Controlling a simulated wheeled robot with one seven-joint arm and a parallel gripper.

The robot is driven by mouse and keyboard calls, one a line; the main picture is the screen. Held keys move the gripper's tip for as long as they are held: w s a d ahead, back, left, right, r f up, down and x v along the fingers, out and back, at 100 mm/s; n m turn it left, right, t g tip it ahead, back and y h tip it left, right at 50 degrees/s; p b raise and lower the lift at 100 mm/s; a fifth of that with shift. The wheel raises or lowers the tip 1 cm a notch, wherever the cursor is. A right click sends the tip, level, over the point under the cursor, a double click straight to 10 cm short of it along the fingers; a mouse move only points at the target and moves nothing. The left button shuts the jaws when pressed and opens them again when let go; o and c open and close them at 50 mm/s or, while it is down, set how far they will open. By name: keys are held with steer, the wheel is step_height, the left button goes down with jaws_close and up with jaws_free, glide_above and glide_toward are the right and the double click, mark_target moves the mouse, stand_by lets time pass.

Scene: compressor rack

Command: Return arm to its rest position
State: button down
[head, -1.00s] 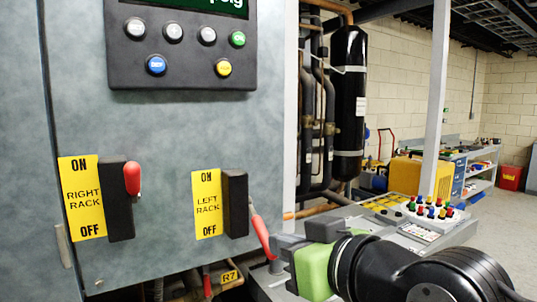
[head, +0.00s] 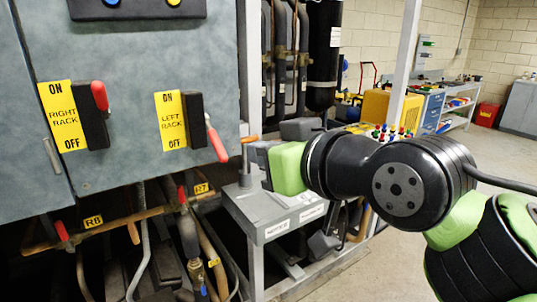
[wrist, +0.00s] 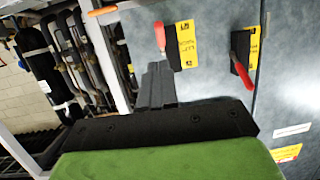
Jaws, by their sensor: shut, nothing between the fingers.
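My gripper (head: 252,152) is at the left end of my black and green arm, in front of the cabinet's lower right side. In the wrist view its fingers (wrist: 157,85) are together and hold nothing. The left rack switch has a red handle (head: 217,145) pointing down toward OFF; it stands just left of my gripper and looks apart from it. The right rack switch has a red handle (head: 100,95) pointing up toward ON. Both handles also show in the wrist view, left rack (wrist: 160,36) and right rack (wrist: 243,75).
A grey stand (head: 265,215) is below my gripper. Pipes with R6 (head: 93,222) and R7 (head: 201,188) tags run under the cabinet (head: 135,55). A white post (head: 402,60) stands behind my arm. Open floor (head: 470,150) lies at the right.

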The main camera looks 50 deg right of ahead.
steer(key=w+a+f+n+g+y+p, duration=0.2)
steer(key=a+f+g+y+p, duration=0.3)
steer(key=a+f+p, duration=0.6)
steer(key=s+a+f+g+h, duration=0.1)
steer(key=s+a+f+g, duration=0.3)
steer(key=s, duration=0.1)
steer(key=shift+a+n+h+p, duration=0.25)
steer(key=shift+n+h+p, duration=0.15)
